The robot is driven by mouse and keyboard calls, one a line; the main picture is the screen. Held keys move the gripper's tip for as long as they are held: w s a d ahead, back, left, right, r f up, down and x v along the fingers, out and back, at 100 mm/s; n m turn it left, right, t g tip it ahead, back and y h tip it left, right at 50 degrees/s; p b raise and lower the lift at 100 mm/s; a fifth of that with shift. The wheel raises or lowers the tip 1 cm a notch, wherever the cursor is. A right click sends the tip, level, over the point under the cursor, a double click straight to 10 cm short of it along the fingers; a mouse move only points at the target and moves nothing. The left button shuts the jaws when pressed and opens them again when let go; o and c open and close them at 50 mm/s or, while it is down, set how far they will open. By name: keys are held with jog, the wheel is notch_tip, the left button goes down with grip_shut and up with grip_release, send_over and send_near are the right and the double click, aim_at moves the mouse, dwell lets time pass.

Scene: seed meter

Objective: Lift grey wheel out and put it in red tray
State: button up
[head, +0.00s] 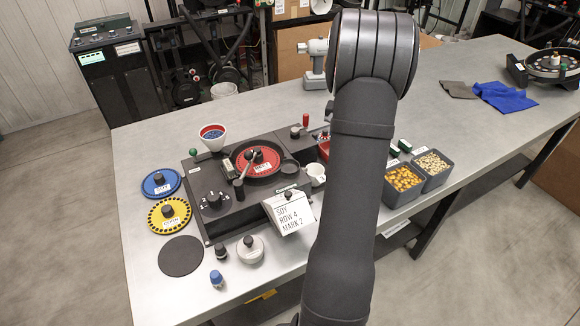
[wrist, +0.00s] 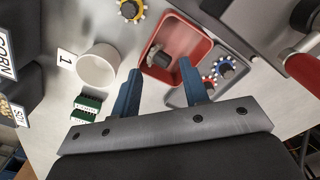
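The red tray (wrist: 199,46) lies under my gripper (wrist: 159,67) in the wrist view. Its edge shows beside my arm in the head view (head: 324,151). A small dark grey piece with a round end (wrist: 158,57) lies inside the tray, between the fingertips in the picture; I cannot tell whether it is the grey wheel. My gripper is open, its two blue fingers apart with nothing visible held. My arm hides it in the head view. A light grey round piece with a knob (head: 250,249) stands at the table's front.
The black seed meter (head: 211,225) with a red disc (head: 256,161) stands left of my arm. A white cup (wrist: 97,66), green blocks (wrist: 87,104) and small toothed wheels (wrist: 226,69) surround the red tray. Seed bins (head: 404,184) stand right.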

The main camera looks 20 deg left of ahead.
notch_tip(320, 180, up, 17)
jog(key=shift+r, duration=0.2)
dwell(0.4)
notch_tip(320, 180, down, 18)
jog(key=shift+r, duration=0.2)
jog(key=shift+w+r, duration=0.1)
jog(key=shift+r, duration=0.75)
